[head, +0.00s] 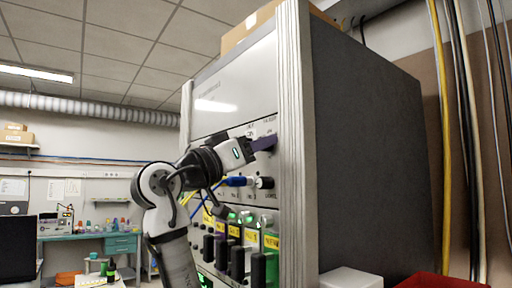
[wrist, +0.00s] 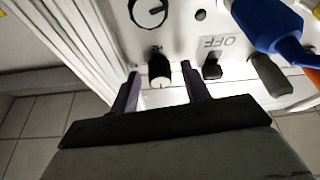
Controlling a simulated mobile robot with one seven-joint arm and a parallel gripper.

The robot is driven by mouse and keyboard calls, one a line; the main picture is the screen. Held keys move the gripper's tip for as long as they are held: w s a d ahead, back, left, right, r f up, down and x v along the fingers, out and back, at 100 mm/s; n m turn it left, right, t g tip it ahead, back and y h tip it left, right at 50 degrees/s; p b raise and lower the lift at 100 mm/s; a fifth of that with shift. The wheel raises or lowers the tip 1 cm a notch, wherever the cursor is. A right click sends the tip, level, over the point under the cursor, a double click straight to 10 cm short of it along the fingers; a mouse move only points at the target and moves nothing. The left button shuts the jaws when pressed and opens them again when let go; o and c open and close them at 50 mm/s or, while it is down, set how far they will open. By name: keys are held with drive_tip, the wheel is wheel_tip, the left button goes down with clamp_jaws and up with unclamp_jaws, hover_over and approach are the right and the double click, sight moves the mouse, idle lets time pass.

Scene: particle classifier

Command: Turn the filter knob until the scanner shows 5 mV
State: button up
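My gripper (head: 262,144) is at the upper right of the rack's front panel in the head view. In the wrist view my gripper (wrist: 160,83) is open, with one dark finger on each side of a small knob (wrist: 159,72) with a black body and pale end. Gaps show between the knob and both fingers. I cannot read a label that tells whether this is the filter knob. A larger round dial (wrist: 148,11) with a black and white face is at the top of the wrist view. No readable scanner value shows.
A switch (wrist: 212,68) marked OFF and a blue plug (wrist: 268,24) are right of the fingers in the wrist view. In the head view a black knob (head: 264,183) and blue connector (head: 236,181) are below my gripper. The rack (head: 372,150) has a large dark side.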

drive_tip(key=b+v, duration=0.5)
drive_tip(key=v, duration=0.8)
drive_tip(key=shift+s+a, duration=0.25)
drive_tip(key=shift+f, duration=0.2)
